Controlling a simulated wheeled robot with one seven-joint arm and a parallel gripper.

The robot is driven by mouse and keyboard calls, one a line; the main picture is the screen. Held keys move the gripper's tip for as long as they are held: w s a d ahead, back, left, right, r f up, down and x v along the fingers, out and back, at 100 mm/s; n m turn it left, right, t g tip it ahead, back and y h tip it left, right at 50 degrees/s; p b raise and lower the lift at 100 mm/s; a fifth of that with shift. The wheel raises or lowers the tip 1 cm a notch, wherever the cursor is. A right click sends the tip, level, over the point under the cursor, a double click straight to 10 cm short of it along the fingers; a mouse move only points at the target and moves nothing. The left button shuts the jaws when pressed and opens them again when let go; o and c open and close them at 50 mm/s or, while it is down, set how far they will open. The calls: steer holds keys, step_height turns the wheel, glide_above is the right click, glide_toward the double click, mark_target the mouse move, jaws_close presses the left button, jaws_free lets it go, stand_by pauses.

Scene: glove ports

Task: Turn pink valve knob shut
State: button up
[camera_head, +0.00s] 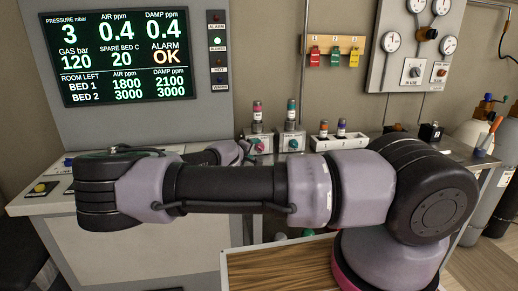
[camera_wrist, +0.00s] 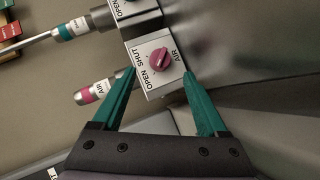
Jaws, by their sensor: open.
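The pink valve knob (camera_wrist: 160,59) sits on a pale square valve box (camera_wrist: 146,45) marked OPEN, SHUT and AIR in the wrist view. Its pointer is too small to read surely against OPEN and SHUT. My gripper (camera_wrist: 160,71) is open, with one teal finger on each side of the box's near part. The knob lies between and slightly beyond the fingertips; no contact is clear. In the head view the pink-knob box (camera_head: 258,135) stands on the bench behind my arm, and my gripper is mostly hidden there.
A second valve box (camera_head: 290,140) stands close to the right. A pink-banded cylinder (camera_wrist: 92,92) and a teal-banded one (camera_wrist: 75,28) project beside the boxes. A white tray (camera_head: 340,141) with small bottles is farther right. A display panel (camera_head: 120,55) stands behind.

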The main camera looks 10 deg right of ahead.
mark_target(259, 148)
steer(key=x, duration=0.7)
steer(key=shift+w+f, duration=0.1)
steer(key=shift+w, duration=0.05)
jaws_close()
